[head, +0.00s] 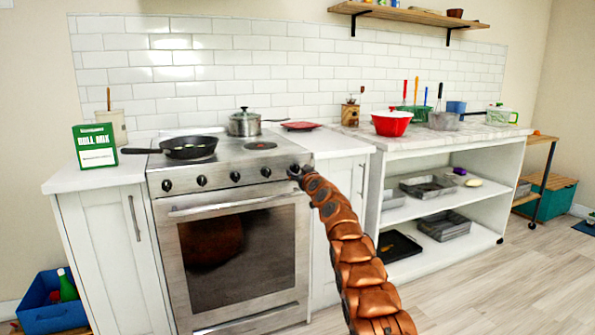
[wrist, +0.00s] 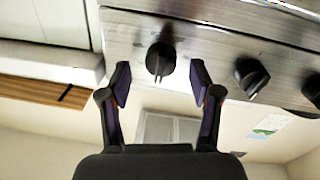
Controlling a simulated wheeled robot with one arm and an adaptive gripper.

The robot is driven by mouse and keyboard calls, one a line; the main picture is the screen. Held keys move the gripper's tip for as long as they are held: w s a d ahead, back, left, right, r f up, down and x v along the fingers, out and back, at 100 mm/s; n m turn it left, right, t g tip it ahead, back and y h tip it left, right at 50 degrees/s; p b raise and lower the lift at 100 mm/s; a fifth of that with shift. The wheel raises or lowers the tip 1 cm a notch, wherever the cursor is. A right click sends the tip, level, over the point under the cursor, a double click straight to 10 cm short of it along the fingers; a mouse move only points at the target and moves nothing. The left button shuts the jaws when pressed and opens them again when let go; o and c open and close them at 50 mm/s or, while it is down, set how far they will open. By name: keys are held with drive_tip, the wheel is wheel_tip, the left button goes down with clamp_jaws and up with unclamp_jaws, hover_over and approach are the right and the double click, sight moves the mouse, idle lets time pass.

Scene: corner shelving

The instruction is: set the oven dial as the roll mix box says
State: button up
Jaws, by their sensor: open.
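The green roll mix box (head: 94,146) stands upright on the left counter. In the wrist view my gripper (wrist: 162,80) is open and empty. A black dial (wrist: 160,59) appears centred between its fingertips, with no contact visible. Its pointer mark is not clear.
More dials (wrist: 252,78) sit beside it in the wrist view. A black pan (head: 190,147) stands on the stove, its handle pointing left towards the box. A pot (head: 244,124) is behind it. The oven door handle (head: 235,204) runs below the dials.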

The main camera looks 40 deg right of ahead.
drive_tip(key=shift+w+d+r+p, duration=0.1)
drive_tip(key=shift+w+d+p, duration=0.2)
drive_tip(key=shift+w, duration=0.6)
drive_tip(key=shift+w, duration=0.1)
